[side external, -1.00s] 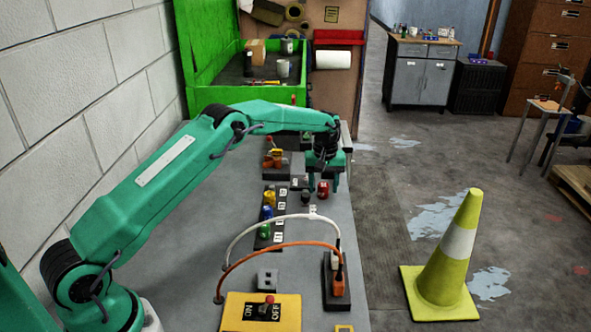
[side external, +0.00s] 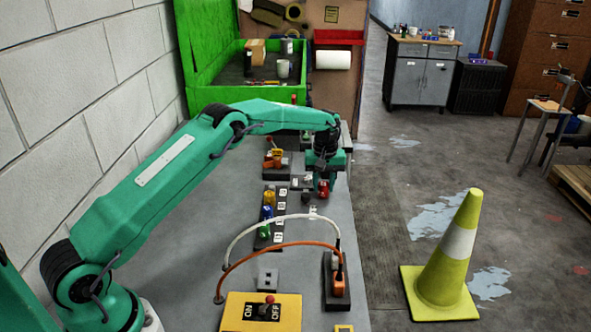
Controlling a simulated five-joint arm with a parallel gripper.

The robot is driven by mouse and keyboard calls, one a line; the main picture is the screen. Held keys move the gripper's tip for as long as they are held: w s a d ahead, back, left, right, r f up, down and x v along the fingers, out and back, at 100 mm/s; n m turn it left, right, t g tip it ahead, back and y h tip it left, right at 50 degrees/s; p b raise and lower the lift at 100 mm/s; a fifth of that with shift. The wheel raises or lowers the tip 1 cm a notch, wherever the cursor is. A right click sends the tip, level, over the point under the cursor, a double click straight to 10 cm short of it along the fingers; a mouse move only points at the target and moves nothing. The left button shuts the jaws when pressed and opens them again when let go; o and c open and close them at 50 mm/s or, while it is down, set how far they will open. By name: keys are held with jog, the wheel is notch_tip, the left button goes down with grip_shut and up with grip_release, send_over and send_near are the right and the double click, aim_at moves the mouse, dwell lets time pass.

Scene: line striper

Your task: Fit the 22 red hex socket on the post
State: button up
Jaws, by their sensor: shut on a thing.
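The red hex socket (side external: 323,188) is near the far right edge of the grey bench. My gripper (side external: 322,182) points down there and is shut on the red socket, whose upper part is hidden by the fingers. I cannot tell whether the socket touches the bench. A black strip with white number labels (side external: 279,219) lies to the left and nearer, with a yellow piece (side external: 269,199), a blue piece (side external: 267,212) and a green piece (side external: 264,230) along it. I cannot make out the post for certain; the size marking on the socket is too small to read.
White and orange cables (side external: 283,245) arch over the nearer bench to a dark socket block (side external: 327,283). A small grey block (side external: 267,279) and a yellow ON/OFF box (side external: 290,312) stand at the front. An orange-handled device (side external: 273,158) and a green bin (side external: 215,98) stand farther back.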

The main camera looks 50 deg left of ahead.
jog(key=shift+r, duration=0.7)
dwell(0.4)
jog(key=shift+r, duration=1.7)
jog(key=shift+s+a+r, duration=0.25)
jog(key=shift+a, duration=0.2)
jog(key=s+a+r, duration=0.5)
jog(key=s+a, duration=0.5)
jog(key=shift+s, duration=0.15)
jog(key=shift+f, duration=0.1)
